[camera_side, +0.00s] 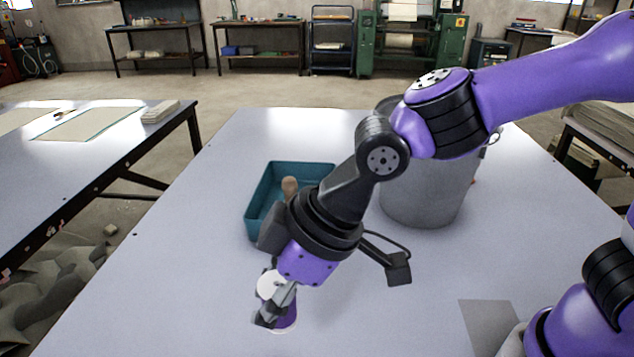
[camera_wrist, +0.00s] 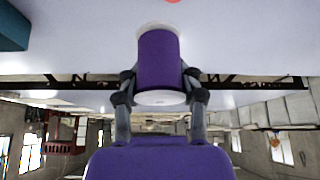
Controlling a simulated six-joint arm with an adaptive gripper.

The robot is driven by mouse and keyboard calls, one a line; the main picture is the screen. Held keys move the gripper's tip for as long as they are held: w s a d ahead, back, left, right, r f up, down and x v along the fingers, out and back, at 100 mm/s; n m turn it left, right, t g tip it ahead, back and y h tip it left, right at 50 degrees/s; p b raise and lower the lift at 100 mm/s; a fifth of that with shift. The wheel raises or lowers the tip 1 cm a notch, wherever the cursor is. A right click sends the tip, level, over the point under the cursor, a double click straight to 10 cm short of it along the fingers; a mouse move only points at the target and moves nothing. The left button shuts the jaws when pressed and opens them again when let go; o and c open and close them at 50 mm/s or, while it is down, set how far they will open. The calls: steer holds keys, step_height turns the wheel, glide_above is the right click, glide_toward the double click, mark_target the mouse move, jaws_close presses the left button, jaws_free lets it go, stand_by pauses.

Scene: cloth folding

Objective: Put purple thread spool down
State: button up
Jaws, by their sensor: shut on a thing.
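The purple thread spool (camera_wrist: 159,60) with white ends sits between the two fingers of my gripper (camera_wrist: 160,88) in the wrist view. My gripper is shut on it from both sides. In the side view the spool (camera_side: 287,322) is upright and partly hidden by my gripper (camera_side: 273,308). It is at or just above the pale table (camera_side: 180,290), in front of the teal bin; I cannot tell whether its base touches the table.
A teal bin (camera_side: 262,192) stands behind my gripper, with a wooden-looking object (camera_side: 290,187) in it. A large grey metal container (camera_side: 425,195) stands at the back right. A flat grey patch (camera_side: 492,325) lies at the front right. The table's left front is clear.

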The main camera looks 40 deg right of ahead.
steer(key=d, duration=0.1)
steer(key=s+d, duration=0.1)
steer(key=s+d+f, duration=0.1)
steer(key=shift+d, duration=0.35)
steer(key=w+d+f, duration=0.2)
steer(key=w, duration=0.1)
steer(key=w+d+f, duration=0.2)
steer(key=w, duration=0.1)
steer(key=w+d+f, duration=0.2)
steer(key=shift+w+d+f, duration=0.15)
steer(key=shift+w+f, duration=0.2)
steer(key=shift+w, duration=0.05)
steer(key=shift+f, duration=2.05)
steer(key=shift+f, duration=0.1)
steer(key=o, duration=0.9)
